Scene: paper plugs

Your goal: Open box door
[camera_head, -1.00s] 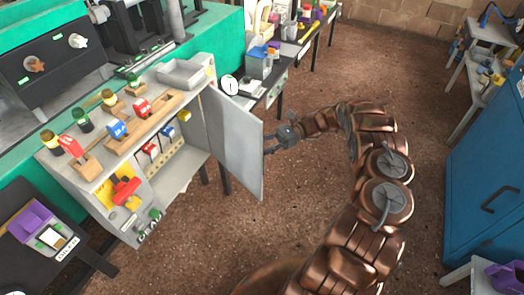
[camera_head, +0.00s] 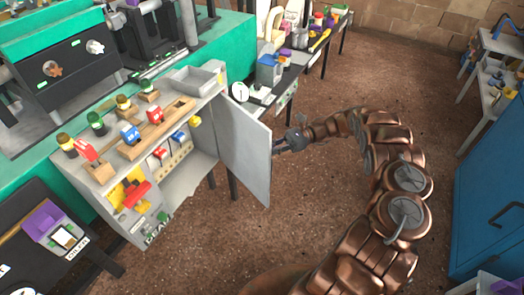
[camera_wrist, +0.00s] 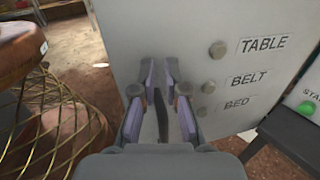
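The grey box (camera_head: 180,180) has its door (camera_head: 245,150) swung wide open, standing out to the right of the compartment. Its outer face fills much of the wrist view (camera_wrist: 215,25), with round knobs and the labels TABLE, BELT and BED. My gripper (camera_head: 279,144) is just right of the door's free edge in the head view. In the wrist view its two purple-grey fingers (camera_wrist: 161,72) point at the door's outer face with a narrow gap between their tips. A dark strip shows between the fingers; I cannot tell what it is. Any contact with the door is unclear.
Coloured plugs in wooden blocks (camera_head: 155,130) and a grey tray (camera_head: 197,79) sit on the box top. A back bench holds a blue container (camera_head: 269,70). A blue cabinet (camera_head: 492,205) stands right. The brown floor right of the door is open.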

